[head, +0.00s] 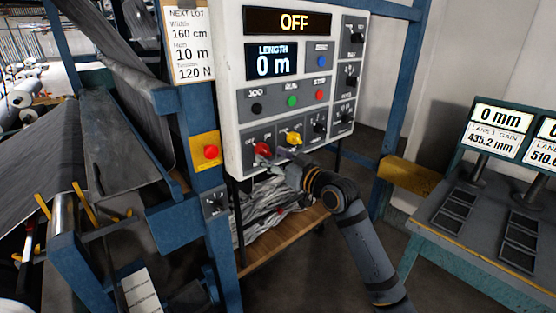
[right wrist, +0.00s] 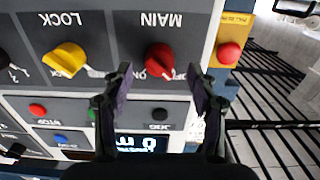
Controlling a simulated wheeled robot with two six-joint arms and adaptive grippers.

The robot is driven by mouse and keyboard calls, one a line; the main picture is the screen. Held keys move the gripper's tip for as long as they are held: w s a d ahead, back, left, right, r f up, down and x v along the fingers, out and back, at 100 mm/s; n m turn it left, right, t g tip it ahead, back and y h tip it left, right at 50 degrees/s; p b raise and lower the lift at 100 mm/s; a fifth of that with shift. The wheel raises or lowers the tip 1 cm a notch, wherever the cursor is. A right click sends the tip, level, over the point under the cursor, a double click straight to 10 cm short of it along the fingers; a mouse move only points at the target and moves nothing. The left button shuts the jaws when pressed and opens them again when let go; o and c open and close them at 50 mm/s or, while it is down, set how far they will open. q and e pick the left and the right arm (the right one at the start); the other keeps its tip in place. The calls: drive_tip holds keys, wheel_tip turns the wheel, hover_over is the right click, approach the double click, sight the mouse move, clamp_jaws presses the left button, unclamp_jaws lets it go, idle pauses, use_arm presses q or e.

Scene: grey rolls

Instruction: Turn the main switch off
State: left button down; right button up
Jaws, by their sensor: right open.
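The main switch is a red rotary knob (head: 263,149) at the lower left of the white control panel (head: 232,100). In the right wrist view, upside down, the knob (right wrist: 160,60) sits under the label MAIN, and its pointer appears to lie toward the OFF mark. The large display (head: 288,21) reads OFF. My right gripper (head: 280,163) is just below and right of the knob in the head view. In the right wrist view its fingers (right wrist: 160,92) are apart with nothing between them, and the knob lies beyond the gap. My left gripper is not in view.
A yellow LOCK knob (head: 293,138) sits beside the main switch. A red button on a yellow plate (head: 210,152) is on the blue post to the left. Black, green and red buttons line the row above. A table with readouts (head: 480,215) stands at right.

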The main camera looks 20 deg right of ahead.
drive_tip(key=v, duration=0.4)
drive_tip(key=shift+s+d, duration=0.1)
drive_tip(key=shift+s, duration=0.2)
